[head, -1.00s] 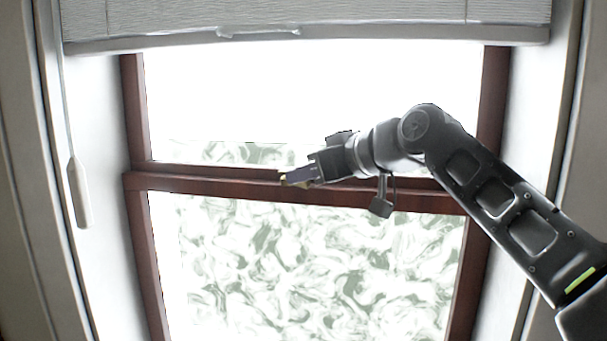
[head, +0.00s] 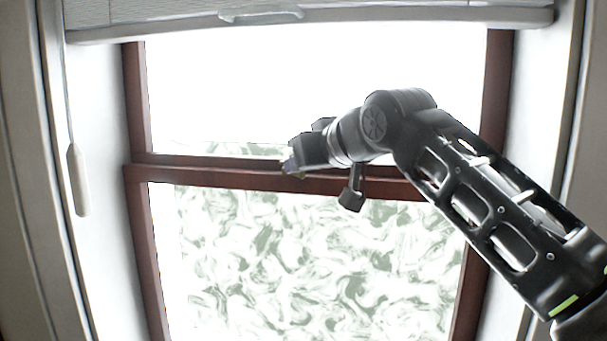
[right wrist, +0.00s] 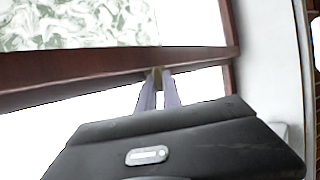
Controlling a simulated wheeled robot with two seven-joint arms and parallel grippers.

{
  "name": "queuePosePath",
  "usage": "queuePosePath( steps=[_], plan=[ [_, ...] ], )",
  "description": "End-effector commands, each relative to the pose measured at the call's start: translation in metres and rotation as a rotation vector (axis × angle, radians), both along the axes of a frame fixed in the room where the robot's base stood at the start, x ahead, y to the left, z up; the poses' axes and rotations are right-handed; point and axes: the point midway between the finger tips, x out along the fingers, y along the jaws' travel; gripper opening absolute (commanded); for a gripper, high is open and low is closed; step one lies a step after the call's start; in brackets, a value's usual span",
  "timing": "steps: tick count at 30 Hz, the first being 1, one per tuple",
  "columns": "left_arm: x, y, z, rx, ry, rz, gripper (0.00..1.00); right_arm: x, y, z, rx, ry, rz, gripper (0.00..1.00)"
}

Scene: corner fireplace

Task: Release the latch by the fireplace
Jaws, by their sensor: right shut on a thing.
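The latch (right wrist: 154,74) is a small brass-coloured piece on the dark red-brown middle rail (head: 225,177) of the window. It shows in the right wrist view between the fingertips. My right gripper (head: 288,164) is at that rail, left of the picture's middle in the head view. Its pale purple fingers (right wrist: 159,84) are close together in the right wrist view and shut on the latch. The gripper's own body hides most of the latch in the head view. My left gripper is not in view.
A white blind (head: 400,18) hangs across the top of the window, with a pull cord handle (head: 78,180) at the left. White side walls (head: 97,120) flank the recess. My right arm crosses the lower right of the window. The left part of the recess is clear.

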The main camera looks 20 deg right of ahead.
Motion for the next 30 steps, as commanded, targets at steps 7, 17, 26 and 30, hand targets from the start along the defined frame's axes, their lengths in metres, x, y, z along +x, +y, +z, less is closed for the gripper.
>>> queuePosePath(
  steps=[7,17,26,30],
  plan=[
    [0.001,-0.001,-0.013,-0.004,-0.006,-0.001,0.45,0.002,0.013,-0.002,-0.003,0.002,-0.222,0.0],
    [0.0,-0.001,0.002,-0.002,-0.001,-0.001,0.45,0.006,0.027,0.003,-0.004,0.003,-0.519,0.0],
    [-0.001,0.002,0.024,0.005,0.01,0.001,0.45,0.009,0.032,0.003,-0.002,0.002,-0.692,0.0],
    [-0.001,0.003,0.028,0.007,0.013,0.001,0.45,0.01,0.032,0.001,-0.001,0.002,-0.73,0.0]
  ],
)
